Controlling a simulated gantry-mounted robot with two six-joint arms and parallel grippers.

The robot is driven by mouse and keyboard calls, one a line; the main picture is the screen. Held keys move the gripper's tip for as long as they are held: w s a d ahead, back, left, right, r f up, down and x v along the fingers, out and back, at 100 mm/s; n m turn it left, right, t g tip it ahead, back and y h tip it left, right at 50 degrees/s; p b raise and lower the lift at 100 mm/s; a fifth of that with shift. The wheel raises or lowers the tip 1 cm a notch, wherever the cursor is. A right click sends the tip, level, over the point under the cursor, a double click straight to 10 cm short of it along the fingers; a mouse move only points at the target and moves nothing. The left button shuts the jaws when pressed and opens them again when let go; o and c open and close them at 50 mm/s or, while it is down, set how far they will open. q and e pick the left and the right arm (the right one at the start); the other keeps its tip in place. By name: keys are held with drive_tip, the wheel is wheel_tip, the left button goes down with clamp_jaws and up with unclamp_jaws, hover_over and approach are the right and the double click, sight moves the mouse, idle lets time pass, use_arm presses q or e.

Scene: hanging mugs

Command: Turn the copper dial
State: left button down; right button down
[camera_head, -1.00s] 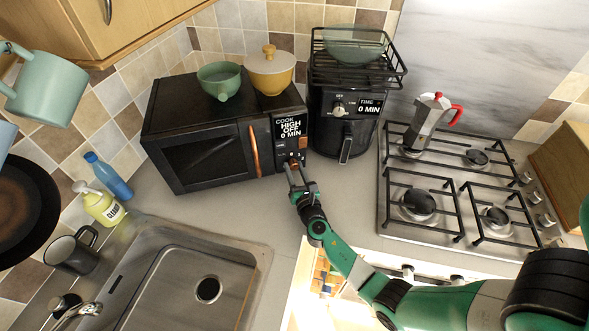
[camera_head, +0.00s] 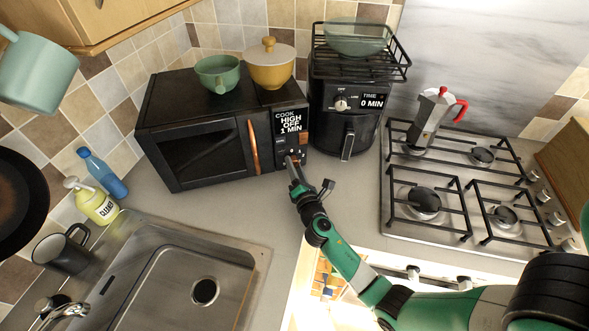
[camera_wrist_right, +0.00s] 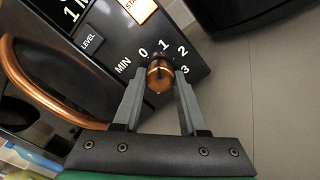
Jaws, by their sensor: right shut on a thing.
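The black microwave (camera_head: 205,140) stands on the counter with a copper handle (camera_head: 253,147) on its door. Its display (camera_head: 291,121) reads COOK HIGH OFF 1 MIN. The copper dial (camera_wrist_right: 160,77) is on the lower part of the control panel, with MIN and the numbers 0 to 3 around it in the right wrist view. My right gripper (camera_head: 293,163) is shut on the dial, one finger on each side. In the head view the fingers largely hide the dial. My left gripper is not in view.
A green bowl (camera_head: 218,73) and a yellow lidded pot (camera_head: 270,66) sit on the microwave. A black air fryer (camera_head: 343,118) stands close to its right. The stove (camera_head: 400,224) with a moka pot (camera_head: 431,118) is further right, and the sink (camera_head: 262,250) is front left.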

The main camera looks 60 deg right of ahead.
drive_tip(key=m+b, duration=0.3)
drive_tip(key=m, duration=0.3)
drive_tip(key=shift+r+m+b, duration=0.1)
drive_tip(key=shift+m+b, duration=1)
drive_tip(key=shift+m, duration=1.1)
drive_tip(key=shift+c, duration=2.2)
unclamp_jaws()
